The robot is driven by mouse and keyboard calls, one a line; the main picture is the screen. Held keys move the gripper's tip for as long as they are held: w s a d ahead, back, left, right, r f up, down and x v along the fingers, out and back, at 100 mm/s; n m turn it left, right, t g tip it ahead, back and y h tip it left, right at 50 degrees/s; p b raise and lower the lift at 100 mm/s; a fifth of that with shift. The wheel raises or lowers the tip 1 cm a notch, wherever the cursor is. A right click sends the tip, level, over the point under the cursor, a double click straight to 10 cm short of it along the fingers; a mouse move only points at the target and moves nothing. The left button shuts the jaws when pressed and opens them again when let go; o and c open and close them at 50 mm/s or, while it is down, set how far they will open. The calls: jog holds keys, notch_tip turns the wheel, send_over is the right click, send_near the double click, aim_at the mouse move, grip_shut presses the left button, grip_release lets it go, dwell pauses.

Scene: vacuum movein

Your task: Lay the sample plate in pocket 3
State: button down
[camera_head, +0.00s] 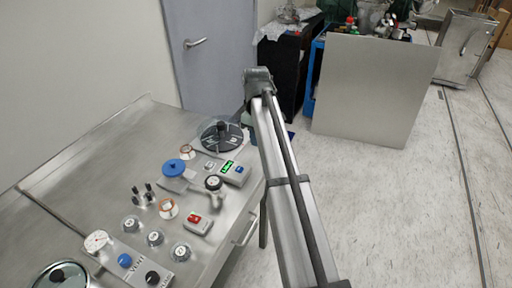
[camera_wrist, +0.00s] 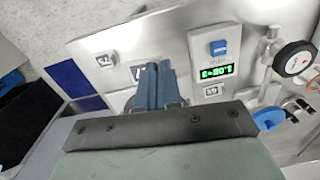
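My gripper (camera_wrist: 158,86) shows in the wrist view with its two blue-grey fingers together and nothing visible between them. It is over the steel bench (camera_head: 130,130) near a square black-and-white marker, left of the box with the green display (camera_wrist: 215,72). In the head view my arm hides most of the gripper. I cannot pick out the sample plate or pocket 3 for certain. Several round pieces with small marked tops stand on the bench, one of them front right (camera_head: 180,251); their marks are too small to read.
The display box also shows in the head view (camera_head: 233,172). Around it are a dark round glass lid (camera_head: 221,134), a blue disc (camera_head: 174,167), a black-topped valve (camera_head: 214,184), a red-button box (camera_head: 197,223) and a vent box (camera_head: 152,276). The bench's back left is clear.

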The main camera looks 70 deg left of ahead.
jog(key=shift+r, duration=0.55)
jog(key=shift+s+a+r, duration=0.1)
jog(key=shift+s+r, duration=0.15)
jog(key=shift+s, duration=0.05)
jog(key=s+a+r, duration=0.2)
jog(key=a, duration=0.5)
jog(key=n, duration=1)
send_over(239, 141)
jog(key=shift+a+f+n, duration=0.2)
jog(key=shift+f+n, duration=4.3)
jog(key=shift+f, duration=0.2)
jog(key=shift+f, duration=0.1)
